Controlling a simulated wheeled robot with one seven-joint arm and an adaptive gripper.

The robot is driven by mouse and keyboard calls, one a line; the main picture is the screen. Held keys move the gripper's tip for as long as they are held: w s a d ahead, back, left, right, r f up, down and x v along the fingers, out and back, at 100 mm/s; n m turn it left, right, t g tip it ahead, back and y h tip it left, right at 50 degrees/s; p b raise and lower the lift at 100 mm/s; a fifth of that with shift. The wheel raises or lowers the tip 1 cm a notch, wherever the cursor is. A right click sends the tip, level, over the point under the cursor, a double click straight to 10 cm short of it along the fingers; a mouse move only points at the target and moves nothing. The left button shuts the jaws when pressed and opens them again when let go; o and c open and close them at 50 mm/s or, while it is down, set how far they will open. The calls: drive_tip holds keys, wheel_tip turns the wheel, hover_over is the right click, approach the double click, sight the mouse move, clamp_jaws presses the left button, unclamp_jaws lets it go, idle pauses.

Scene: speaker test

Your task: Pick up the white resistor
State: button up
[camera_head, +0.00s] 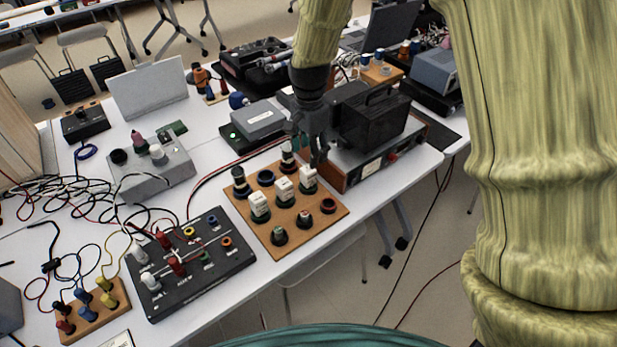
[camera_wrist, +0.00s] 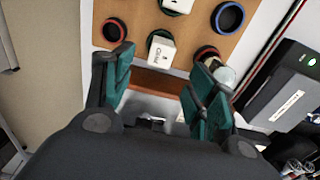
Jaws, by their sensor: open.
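Three white block-shaped resistors stand in a row on a wooden board in the head view: a left one (camera_head: 259,204), a middle one (camera_head: 283,189) and a right one (camera_head: 307,176). I cannot tell which one the task means. My gripper (camera_head: 312,152) is open above the board's far right edge, close to the right resistor. In the wrist view, my gripper (camera_wrist: 160,84) has its teal fingers spread and nothing between them. One white resistor (camera_wrist: 161,53) sits just beyond the fingertips, on a green-rimmed base. Another (camera_wrist: 178,5) is cut by the top edge.
The wooden board (camera_head: 254,222) also holds dark round sockets and knobs. A pale-topped knob (camera_wrist: 224,76) is beside my right finger in the wrist view. A dark instrument (camera_head: 372,122) stands right behind the board. A black panel (camera_head: 195,264) lies left, with cables beyond.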

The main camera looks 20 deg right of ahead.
sight(308, 169)
drive_tip(key=shift+a+f+p, duration=0.15)
drive_tip(key=shift+f+p, duration=0.45)
drive_tip(key=shift+f, duration=3.55)
drive_tip(key=c, duration=1.1)
